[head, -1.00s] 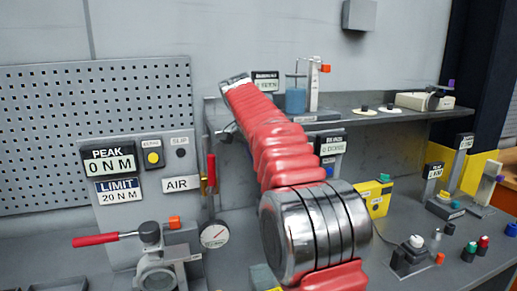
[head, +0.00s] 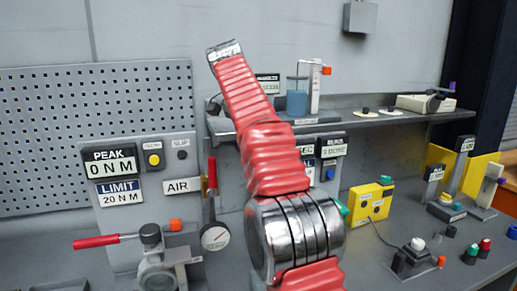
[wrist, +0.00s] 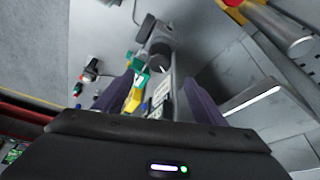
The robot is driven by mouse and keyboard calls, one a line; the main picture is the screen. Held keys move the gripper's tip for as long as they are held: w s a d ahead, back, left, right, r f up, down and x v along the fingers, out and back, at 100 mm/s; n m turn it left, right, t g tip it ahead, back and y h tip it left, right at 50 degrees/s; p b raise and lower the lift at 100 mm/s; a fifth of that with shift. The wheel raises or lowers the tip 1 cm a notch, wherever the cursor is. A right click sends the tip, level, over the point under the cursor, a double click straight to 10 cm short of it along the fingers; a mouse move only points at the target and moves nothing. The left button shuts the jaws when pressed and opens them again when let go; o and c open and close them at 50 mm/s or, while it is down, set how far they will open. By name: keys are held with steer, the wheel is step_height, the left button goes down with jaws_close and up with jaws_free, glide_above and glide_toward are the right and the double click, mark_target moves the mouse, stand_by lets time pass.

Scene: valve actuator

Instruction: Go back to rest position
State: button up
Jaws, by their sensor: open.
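My red ribbed arm with its metal joint rises in the middle of the head view, its upper part leaning left above the bench. My gripper cannot be made out in the head view. In the wrist view my gripper (wrist: 158,88) shows two dark purple fingers spread apart. No held object can be seen between them. The bench equipment shows beyond the fingers, tilted in the picture.
A panel with a PEAK display (head: 109,159) and a red-handled valve (head: 150,236) stand at left. A shelf (head: 385,119) runs behind the arm. A yellow box (head: 370,203) and a white-topped button unit (head: 413,254) stand at right.

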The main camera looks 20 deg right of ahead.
stand_by(0.4)
steer(key=s+a+f+n+t+y, duration=0.15)
steer(key=s+n, duration=0.25)
steer(key=s, duration=0.4)
steer(key=s+a+f+n+t+y, duration=0.1)
steer(key=s+a+f+n, duration=0.2)
steer(key=s, duration=0.6)
steer(key=s+a+f+n, duration=0.2)
steer(key=s+f+n, duration=0.1)
steer(key=s+f, duration=0.6)
steer(key=s+a+f+n+t+y, duration=0.1)
steer(key=s+f+n, duration=0.2)
steer(key=s+f, duration=0.6)
steer(key=shift+s+a+n, duration=0.15)
steer(key=shift+a+n, duration=0.15)
steer(key=shift+a, duration=0.05)
